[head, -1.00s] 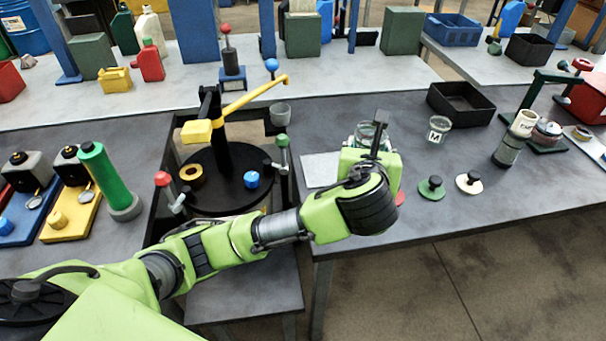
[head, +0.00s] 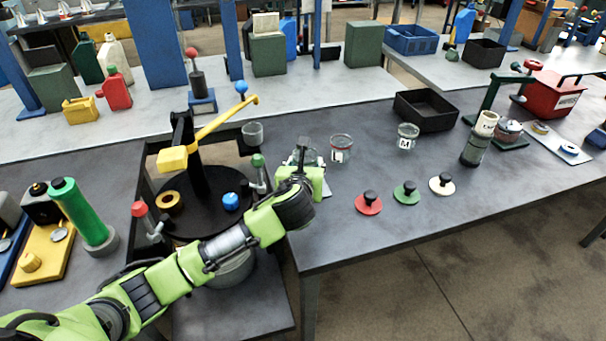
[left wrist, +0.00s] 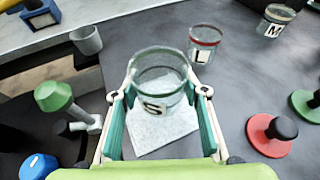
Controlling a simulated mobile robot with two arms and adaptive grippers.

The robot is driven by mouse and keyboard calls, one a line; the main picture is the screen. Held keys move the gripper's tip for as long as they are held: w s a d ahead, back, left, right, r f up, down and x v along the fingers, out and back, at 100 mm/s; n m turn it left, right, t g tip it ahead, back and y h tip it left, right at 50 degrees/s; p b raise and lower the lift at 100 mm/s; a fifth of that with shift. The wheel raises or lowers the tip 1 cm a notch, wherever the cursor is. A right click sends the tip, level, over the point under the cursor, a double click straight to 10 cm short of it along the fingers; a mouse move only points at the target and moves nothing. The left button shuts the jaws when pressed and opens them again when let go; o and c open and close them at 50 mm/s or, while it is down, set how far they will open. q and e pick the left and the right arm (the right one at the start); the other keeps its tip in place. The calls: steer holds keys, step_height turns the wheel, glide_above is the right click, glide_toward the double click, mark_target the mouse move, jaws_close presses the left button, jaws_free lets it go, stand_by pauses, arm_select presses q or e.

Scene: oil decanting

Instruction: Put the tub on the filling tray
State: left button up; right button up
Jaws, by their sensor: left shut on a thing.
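The tub is a clear glass jar with a greenish rim and an "S" label (left wrist: 158,92). My left gripper (left wrist: 160,103) is shut around its sides and holds it upright. In the head view the tub (head: 303,156) shows just behind my left gripper (head: 300,172), which hides part of it. A pale square plate (left wrist: 160,136), which I take to be the filling tray, lies beneath the tub in the left wrist view. I cannot tell whether the tub's base touches it. In the head view my gripper mostly covers the plate. My right gripper is not in view.
A jar marked L (head: 341,149) stands close right of the held tub; a jar marked M (head: 408,137) is farther right. Red (head: 369,203), green (head: 406,193) and cream (head: 441,184) knobbed lids lie in front. The black turntable (head: 200,215) with a green-topped post (head: 259,172) is at left.

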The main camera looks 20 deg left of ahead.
arm_select(q)
steer(key=shift+w+a+f, duration=0.1)
steer(key=shift+a+f, duration=0.1)
steer(key=shift+f, duration=0.8)
steer(key=shift+w+a+f, duration=0.1)
steer(key=shift+a+f, duration=0.05)
steer(key=shift+f, duration=0.85)
steer(key=o, duration=1.1)
steer(key=shift+f, duration=0.15)
steer(key=shift+o, duration=0.2)
steer(key=shift+s+d+r, duration=0.1)
steer(key=shift+s+r, duration=0.2)
steer(key=v, duration=1.1)
steer(key=shift+s, duration=0.2)
